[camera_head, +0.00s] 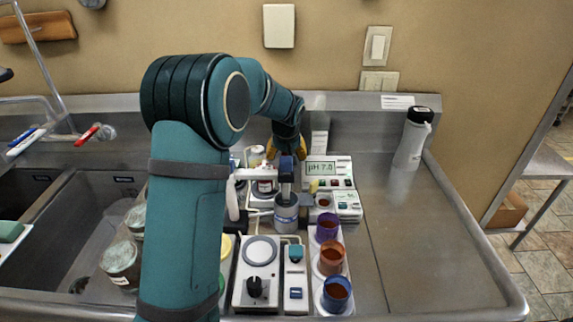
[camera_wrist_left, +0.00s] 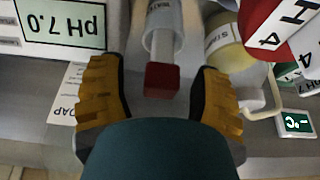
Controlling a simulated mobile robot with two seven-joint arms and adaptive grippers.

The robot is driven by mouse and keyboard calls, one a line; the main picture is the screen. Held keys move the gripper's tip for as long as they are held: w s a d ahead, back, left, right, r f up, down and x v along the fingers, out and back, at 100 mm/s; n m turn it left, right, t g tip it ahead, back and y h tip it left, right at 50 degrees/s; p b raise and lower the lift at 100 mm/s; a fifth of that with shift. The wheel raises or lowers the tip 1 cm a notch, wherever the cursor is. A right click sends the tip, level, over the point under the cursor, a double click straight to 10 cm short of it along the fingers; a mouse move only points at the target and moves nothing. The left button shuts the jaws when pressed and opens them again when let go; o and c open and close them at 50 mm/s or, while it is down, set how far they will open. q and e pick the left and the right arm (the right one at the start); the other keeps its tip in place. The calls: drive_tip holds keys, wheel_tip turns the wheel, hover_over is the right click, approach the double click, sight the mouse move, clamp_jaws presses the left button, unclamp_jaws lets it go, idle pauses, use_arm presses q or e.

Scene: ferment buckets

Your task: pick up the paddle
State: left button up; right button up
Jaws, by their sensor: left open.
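My left gripper (camera_head: 286,151) is open, with yellow-padded fingers, above the back of the bench equipment. In the left wrist view the open fingers (camera_wrist_left: 160,82) stand on either side of a small red block (camera_wrist_left: 162,80), with gaps visible. A pale shaft or cylinder (camera_wrist_left: 163,30) lies beyond the block. The right gripper is not in view.
A pH meter (camera_head: 329,170) stands close right of the gripper. Purple (camera_head: 327,226), orange (camera_head: 332,257) and blue (camera_head: 336,293) cups line the front right. A white bottle (camera_head: 411,145) stands at the back. The steel counter (camera_head: 425,235) on the right is clear.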

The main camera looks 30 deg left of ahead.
use_arm(q)
drive_tip(key=shift+w+a+f, duration=0.1)
drive_tip(key=shift+w+f, duration=0.05)
drive_tip(key=shift+f, duration=0.2)
drive_tip(key=shift+r, duration=0.1)
clamp_jaws()
